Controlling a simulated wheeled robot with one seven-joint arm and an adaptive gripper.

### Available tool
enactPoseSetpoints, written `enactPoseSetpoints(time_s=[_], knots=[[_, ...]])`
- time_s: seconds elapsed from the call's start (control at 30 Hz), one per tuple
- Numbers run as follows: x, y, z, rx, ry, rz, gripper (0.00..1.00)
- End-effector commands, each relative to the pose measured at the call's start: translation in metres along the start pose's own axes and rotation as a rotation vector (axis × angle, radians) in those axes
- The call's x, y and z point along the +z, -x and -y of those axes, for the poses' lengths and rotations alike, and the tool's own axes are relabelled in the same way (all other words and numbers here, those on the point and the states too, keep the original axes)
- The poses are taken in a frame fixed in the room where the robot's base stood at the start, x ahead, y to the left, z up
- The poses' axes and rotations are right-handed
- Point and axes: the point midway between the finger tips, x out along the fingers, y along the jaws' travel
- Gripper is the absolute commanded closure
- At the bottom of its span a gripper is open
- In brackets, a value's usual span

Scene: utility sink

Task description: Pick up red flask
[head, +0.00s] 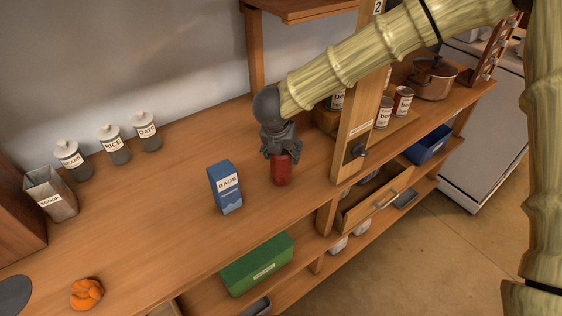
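The red flask (281,171) stands upright on the wooden counter, right of the blue box labelled BAGS. My gripper (281,152) points down at the flask from above. Its dark fingers come down on both sides of the flask's top and hide that part. The red lower body shows below the fingers. I cannot tell whether the fingers touch the flask or are closed on it.
The blue BAGS box (225,187) stands close on the left. A wooden post (356,105) rises just to the right. Labelled jars (113,145) line the wall, with a metal scoop bin (50,195) left of them. Cans (402,102) and a pot (433,79) stand beyond the post.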

Motion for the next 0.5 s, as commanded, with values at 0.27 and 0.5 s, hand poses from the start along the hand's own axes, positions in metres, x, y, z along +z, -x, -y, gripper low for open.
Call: enactPoseSetpoints(time_s=[0.27,0.5], knots=[[0.0004,0.0007,-0.0003,0.000,0.000,0.001,0.79],[0.0015,0.0028,-0.0003,0.001,-0.001,0.001,0.79]])
